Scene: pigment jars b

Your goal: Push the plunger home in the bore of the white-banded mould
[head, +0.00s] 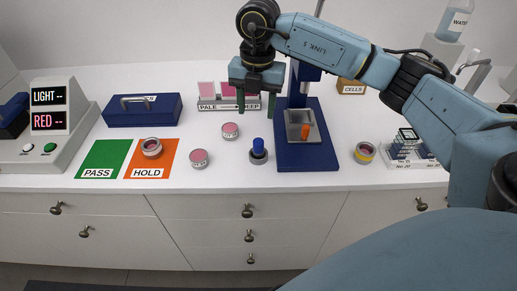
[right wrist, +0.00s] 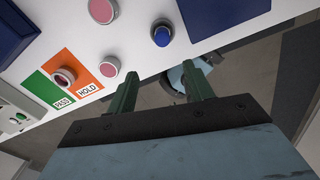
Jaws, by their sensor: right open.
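I cannot make out the mould's band clearly or how deep the plunger sits. My right gripper (head: 256,108) is open and empty, pointing down; in the head view it appears above and behind the plunger, apart from it. In the right wrist view the open fingers (right wrist: 159,70) have nothing between them. My left gripper is in neither view.
A blue press (head: 306,159) with an orange piece (head: 305,131) stands just right of the plunger. Pink-filled jars (head: 199,158) (head: 230,131) stand to its left. A jar (head: 151,147) sits on the orange HOLD square.

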